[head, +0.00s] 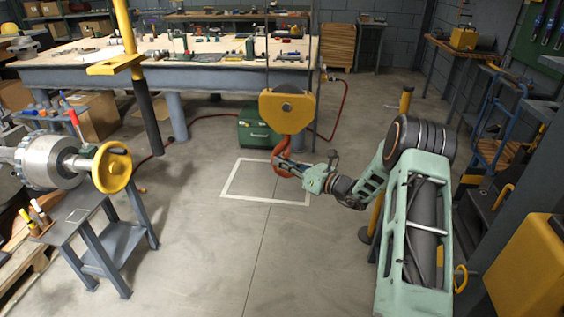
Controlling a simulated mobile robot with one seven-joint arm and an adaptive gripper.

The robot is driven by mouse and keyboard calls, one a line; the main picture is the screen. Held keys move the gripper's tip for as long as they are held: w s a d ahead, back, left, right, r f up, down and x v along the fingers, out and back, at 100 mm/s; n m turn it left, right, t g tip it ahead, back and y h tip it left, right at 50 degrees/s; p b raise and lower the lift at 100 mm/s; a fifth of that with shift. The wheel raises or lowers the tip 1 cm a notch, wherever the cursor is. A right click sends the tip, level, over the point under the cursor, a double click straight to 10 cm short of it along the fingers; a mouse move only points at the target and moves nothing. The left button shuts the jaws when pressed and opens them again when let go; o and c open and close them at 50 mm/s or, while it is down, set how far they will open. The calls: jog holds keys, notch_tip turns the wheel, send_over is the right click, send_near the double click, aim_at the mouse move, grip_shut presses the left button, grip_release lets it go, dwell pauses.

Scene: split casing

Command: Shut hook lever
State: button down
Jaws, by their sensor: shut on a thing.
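A yellow hook block (287,107) hangs on cables near the middle of the head view. Its red-orange hook (280,160) points down below it. My gripper (292,168) reaches in from the right, with its fingertips at the hook's open side. The fingers are shut on a small part there, which looks like the hook lever. The lever itself is largely hidden by my fingers and too small to make out, so I cannot tell its angle.
A white square is marked on the floor (236,194) below the hook. A green case (259,132) stands behind it, before a long workbench (215,73). A machine with a yellow handwheel (112,167) is at left. Yellow posts and a blue hand truck (492,120) are at right.

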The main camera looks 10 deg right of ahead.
jog(key=shift+s+d+r+n+g+h+p, duration=0.15)
jog(key=shift+d+n+g+h+p, duration=0.6)
jog(key=shift+h+p, duration=0.6)
jog(key=shift+s+d+f+n+g+h+p, duration=0.1)
jog(key=shift+s+d+n+g+h+p, duration=0.15)
jog(key=shift+n+g+h+p, duration=0.7)
jog(key=shift+s+d+r+n+g+h+p, duration=0.1)
jog(key=shift+d+n+g+h+p, duration=0.3)
jog(key=shift+g+h+p, duration=1)
jog(key=shift+d+t+h+p, duration=0.15)
jog(key=shift+t+h+p, duration=0.25)
jog(key=shift+t, duration=0.1)
jog(key=c, duration=2)
grip_release()
jog(key=v, duration=1.2)
